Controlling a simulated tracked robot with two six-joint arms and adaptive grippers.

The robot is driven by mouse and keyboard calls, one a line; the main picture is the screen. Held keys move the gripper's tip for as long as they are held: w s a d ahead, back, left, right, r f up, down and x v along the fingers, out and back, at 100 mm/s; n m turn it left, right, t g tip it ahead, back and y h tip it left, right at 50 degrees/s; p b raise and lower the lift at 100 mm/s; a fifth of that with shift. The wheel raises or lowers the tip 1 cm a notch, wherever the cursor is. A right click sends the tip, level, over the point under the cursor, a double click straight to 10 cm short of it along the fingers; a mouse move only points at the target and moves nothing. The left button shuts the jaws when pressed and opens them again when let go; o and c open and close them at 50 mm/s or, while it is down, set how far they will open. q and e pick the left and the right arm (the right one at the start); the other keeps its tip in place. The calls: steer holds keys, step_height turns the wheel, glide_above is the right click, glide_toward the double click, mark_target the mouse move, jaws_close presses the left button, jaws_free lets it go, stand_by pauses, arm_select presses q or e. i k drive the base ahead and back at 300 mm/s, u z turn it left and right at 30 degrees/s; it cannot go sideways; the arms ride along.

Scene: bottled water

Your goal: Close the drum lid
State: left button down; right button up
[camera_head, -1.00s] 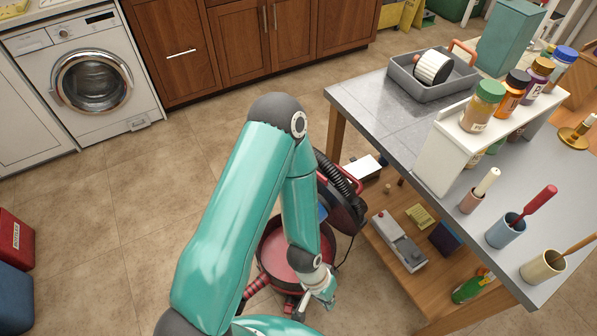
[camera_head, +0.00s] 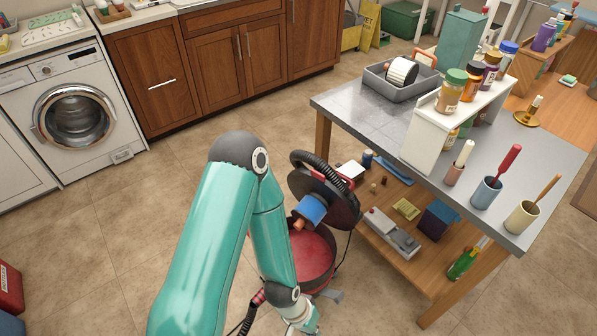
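The drum (camera_head: 318,262) is a dark red, round, open-topped vessel standing on the floor beside the table. Its black lid (camera_head: 342,208) stands tilted up at the drum's far right side, open. My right gripper is not in view.
A grey-topped table (camera_head: 370,118) with bottles, cups and a grey tray (camera_head: 400,85) stands right of the drum. Its lower wooden shelf (camera_head: 400,260) holds small items close to the lid. A washing machine (camera_head: 75,115) and brown cabinets (camera_head: 235,55) line the back.

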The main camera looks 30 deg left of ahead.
mark_target(342, 205)
steer(key=z, duration=0.15)
steer(key=i, duration=0.9)
steer(key=u, duration=0.05)
